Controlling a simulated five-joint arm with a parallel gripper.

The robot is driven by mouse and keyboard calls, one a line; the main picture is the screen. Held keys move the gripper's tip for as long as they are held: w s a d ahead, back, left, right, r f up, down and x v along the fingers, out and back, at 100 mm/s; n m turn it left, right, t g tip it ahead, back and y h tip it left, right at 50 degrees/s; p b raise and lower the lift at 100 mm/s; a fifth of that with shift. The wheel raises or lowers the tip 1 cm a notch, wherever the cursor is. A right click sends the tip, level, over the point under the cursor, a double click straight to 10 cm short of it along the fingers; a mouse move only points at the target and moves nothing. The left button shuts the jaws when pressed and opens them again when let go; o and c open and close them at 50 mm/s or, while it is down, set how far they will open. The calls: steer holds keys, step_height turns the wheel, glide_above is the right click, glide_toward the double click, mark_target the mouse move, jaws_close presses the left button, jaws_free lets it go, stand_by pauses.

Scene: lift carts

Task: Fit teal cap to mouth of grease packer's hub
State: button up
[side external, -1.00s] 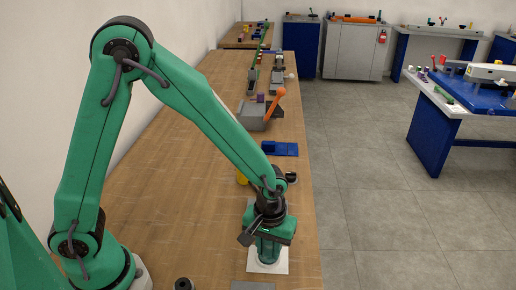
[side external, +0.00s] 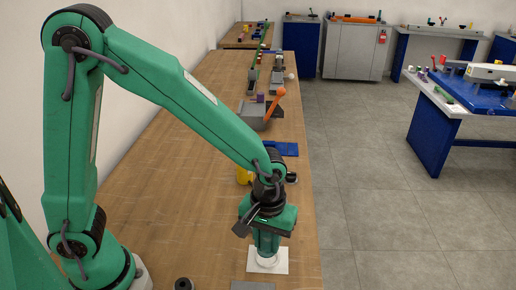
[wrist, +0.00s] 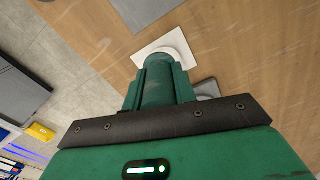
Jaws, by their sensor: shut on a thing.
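My gripper (side external: 267,252) points down over a white square plate (side external: 282,268) near the front right edge of the bench. The white plate with a round pale part shows just beyond the fingertips in the wrist view (wrist: 148,48). A grey device with an orange lever (side external: 274,106) stands farther back on the bench; I cannot tell whether it is the grease packer, and no hub mouth is clear.
A blue block (side external: 284,149) and a yellow object (side external: 243,176) lie beyond my gripper. A small dark cylinder (side external: 183,284) stands at the front. The left middle of the wooden bench (side external: 185,150) is clear. The bench's right edge drops to a grey floor.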

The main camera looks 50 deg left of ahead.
steer(key=s+d+r, duration=0.5)
steer(key=s, duration=0.2)
steer(key=shift+s+d+r, duration=0.25)
steer(key=shift+s+r, duration=0.1)
steer(key=shift+s, duration=0.05)
stand_by(0.3)
steer(key=w+a+r+n, duration=0.3)
steer(key=w+a+n, duration=0.3)
steer(key=w+a, duration=1.1)
steer(key=shift+w+a, duration=0.2)
steer(key=shift+w, duration=0.7)
steer(key=shift+f, duration=0.1)
steer(key=shift+f, duration=2.7)
steer(key=shift+f, duration=1.45)
steer(key=o, duration=1.1)
